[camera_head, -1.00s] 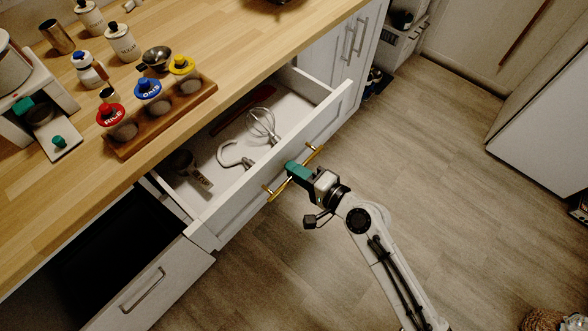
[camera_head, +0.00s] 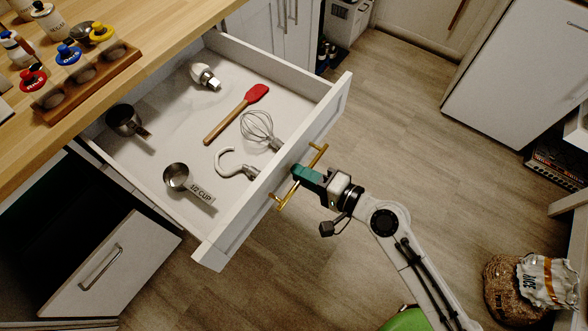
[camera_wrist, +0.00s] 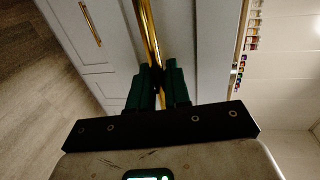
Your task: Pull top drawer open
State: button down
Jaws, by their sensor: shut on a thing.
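The top drawer (camera_head: 262,210) stands well out from under the wooden counter, with its white interior in full view. Its brass bar handle (camera_head: 317,155) runs along the outside of the front panel. My gripper (camera_head: 300,172) is shut on the middle of this handle. In the wrist view the green fingers of my gripper (camera_wrist: 160,85) close around the brass handle (camera_wrist: 148,30). Inside the drawer lie a whisk (camera_head: 257,126), a red spatula (camera_head: 236,114), a dough hook (camera_head: 234,165), a measuring cup (camera_head: 177,177), a dark cup (camera_head: 126,121) and a metal-and-white tool (camera_head: 205,76).
The wooden counter (camera_head: 165,25) carries a rack of jars with coloured lids (camera_head: 70,58). A lower front with a silver handle (camera_head: 100,267) stands out at lower left. Open wooden floor (camera_head: 400,130) lies right of the drawer. Bags (camera_head: 545,280) stand at lower right.

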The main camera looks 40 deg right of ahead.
jog(key=shift+v, duration=0.95)
jog(key=shift+f, duration=0.25)
jog(key=c, duration=1.3)
grip_release()
jog(key=b+v, duration=0.3)
jog(key=v, duration=0.7)
jog(key=shift+s, duration=0.35)
jog(key=shift+d+r, duration=0.1)
